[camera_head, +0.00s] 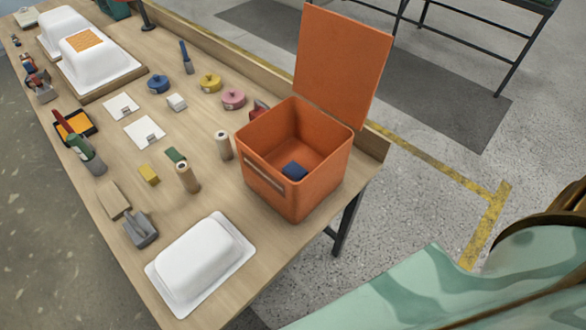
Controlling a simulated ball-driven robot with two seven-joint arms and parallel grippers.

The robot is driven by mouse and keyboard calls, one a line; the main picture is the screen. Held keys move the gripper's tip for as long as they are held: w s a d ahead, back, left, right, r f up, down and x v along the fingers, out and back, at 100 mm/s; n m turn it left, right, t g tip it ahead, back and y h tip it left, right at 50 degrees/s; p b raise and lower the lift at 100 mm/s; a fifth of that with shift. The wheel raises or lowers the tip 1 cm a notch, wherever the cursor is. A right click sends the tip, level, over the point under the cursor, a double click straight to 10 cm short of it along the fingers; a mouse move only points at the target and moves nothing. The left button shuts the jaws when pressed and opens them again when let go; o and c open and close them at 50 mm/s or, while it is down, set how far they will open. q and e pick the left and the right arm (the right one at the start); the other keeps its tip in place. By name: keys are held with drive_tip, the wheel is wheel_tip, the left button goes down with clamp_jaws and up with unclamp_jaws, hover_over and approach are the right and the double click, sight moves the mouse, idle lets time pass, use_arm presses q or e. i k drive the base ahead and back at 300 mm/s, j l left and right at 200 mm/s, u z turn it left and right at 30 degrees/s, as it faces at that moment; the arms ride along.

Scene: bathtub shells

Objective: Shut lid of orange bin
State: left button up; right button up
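The orange bin (276,196) stands on the right part of the wooden table, close to its far edge. Its orange lid (343,62) is open, standing up nearly vertical at the bin's back right side. A small dark blue block (294,171) lies on the floor inside the bin. The bin's front has a slot-like handle or label strip. Neither of my grippers shows in the head view.
A white tub shell (199,262) lies at the table's front, left of the bin. Two rolls (223,145) stand beside the bin, with coloured tape rolls (233,99) behind. A pale green camouflage-patterned shape (430,293) fills the lower right.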

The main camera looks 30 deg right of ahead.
sight(341, 60)
drive_tip(key=l+u, duration=0.1)
drive_tip(key=u, duration=0.4)
drive_tip(key=l+u, duration=0.3)
drive_tip(key=l, duration=0.15)
drive_tip(key=k+l+u, duration=0.1)
drive_tip(key=l+u, duration=0.25)
drive_tip(key=l, duration=0.15)
drive_tip(key=k+l+u, duration=0.1)
drive_tip(key=l+u, duration=0.2)
drive_tip(key=l, duration=0.15)
drive_tip(key=k+l, duration=0.15)
drive_tip(key=l, duration=0.2)
drive_tip(key=k+l, duration=0.1)
drive_tip(key=l, duration=0.3)
drive_tip(key=k+l+u, duration=0.1)
drive_tip(key=l, duration=0.25)
drive_tip(key=k+l, duration=0.15)
drive_tip(key=l, duration=0.25)
drive_tip(key=k+l, duration=0.15)
drive_tip(key=l, duration=0.2)
drive_tip(key=k+l+u, duration=0.1)
drive_tip(key=l, duration=0.25)
